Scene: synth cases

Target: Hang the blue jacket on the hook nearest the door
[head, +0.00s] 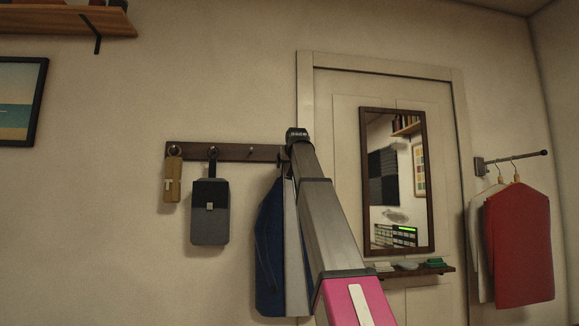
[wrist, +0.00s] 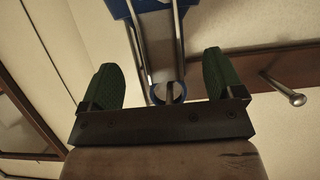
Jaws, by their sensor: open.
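The blue jacket (head: 268,250) hangs along the wall at the right end of a dark hook rail (head: 232,154), beside the door (head: 345,88). My arm covers part of it and the rail's end. My gripper (head: 297,135) is at that end, high up. In the wrist view my gripper (wrist: 160,65) is open, its green fingers apart. Between them show the blue jacket (wrist: 130,8), its grey middle and a small blue loop (wrist: 170,94); the fingers do not touch the loop. I cannot tell whether the loop is around a hook. A bare hook (wrist: 285,91) is to the right.
A tan item (head: 173,180) and a grey bag (head: 210,215) hang on the left hooks; the third hook (head: 250,151) is bare. A mirror (head: 375,180) hangs on the door above a small shelf (head: 440,269). A red garment (head: 517,245) hangs far right.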

